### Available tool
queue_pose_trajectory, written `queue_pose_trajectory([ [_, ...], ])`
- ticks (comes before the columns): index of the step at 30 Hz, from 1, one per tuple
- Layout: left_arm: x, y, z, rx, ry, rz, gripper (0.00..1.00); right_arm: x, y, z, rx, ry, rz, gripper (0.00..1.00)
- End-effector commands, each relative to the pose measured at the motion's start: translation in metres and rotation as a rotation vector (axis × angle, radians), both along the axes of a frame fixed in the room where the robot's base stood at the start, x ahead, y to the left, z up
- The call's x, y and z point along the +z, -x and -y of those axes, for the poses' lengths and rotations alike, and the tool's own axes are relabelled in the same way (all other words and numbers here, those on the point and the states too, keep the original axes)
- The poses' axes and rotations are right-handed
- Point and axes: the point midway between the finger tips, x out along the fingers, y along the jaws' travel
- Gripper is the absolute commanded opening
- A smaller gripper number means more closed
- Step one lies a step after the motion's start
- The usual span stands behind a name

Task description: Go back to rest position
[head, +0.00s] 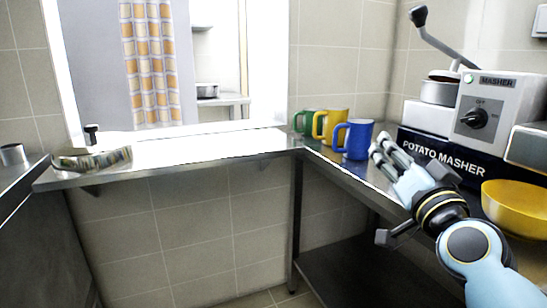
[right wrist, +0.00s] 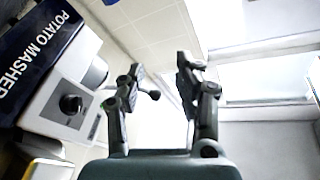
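My right gripper (head: 387,152) is in the head view at the right, over the counter edge near the mugs. In the right wrist view its two fingers (right wrist: 162,78) stand apart with nothing between them, so it is open and empty. A blue mug (head: 356,140) stands on the counter just left of and behind the fingertips, apart from them as far as I can tell. A yellow mug (head: 331,125) and a green mug (head: 304,122) stand farther back. My left gripper shows in neither view.
The potato masher machine (head: 489,112) stands at the right, also in the right wrist view (right wrist: 70,105). A yellow bowl (head: 516,205) lies near my right arm. Floor space lies below.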

Motion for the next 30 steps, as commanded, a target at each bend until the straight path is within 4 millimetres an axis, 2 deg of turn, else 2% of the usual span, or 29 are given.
queue_pose_trajectory([
  [1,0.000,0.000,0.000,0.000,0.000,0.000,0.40,-0.028,0.023,-0.011,0.075,0.085,-0.111,0.34],
  [4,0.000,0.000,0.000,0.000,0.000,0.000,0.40,-0.090,0.076,-0.026,0.204,0.249,-0.381,0.34],
  [6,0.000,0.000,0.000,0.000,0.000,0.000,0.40,-0.127,0.118,-0.023,0.254,0.341,-0.569,0.34],
  [9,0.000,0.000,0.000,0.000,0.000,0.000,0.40,-0.163,0.171,-0.011,0.283,0.431,-0.792,0.34],
  [12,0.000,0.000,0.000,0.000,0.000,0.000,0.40,-0.184,0.215,0.003,0.284,0.490,-0.964,0.34],
  [15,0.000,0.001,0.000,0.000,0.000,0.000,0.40,-0.196,0.252,0.017,0.273,0.530,-1.102,0.34],
  [19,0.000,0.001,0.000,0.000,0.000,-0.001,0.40,-0.204,0.294,0.035,0.247,0.570,-1.254,0.34],
  [25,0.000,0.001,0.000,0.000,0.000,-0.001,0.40,-0.204,0.353,0.061,0.191,0.611,-1.460,0.34],
  [26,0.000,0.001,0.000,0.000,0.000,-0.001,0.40,-0.209,0.357,0.063,0.184,0.613,-1.481,0.34],
  [30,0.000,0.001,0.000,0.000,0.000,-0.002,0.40,-0.252,0.346,0.066,0.190,0.606,-1.492,0.34],
])
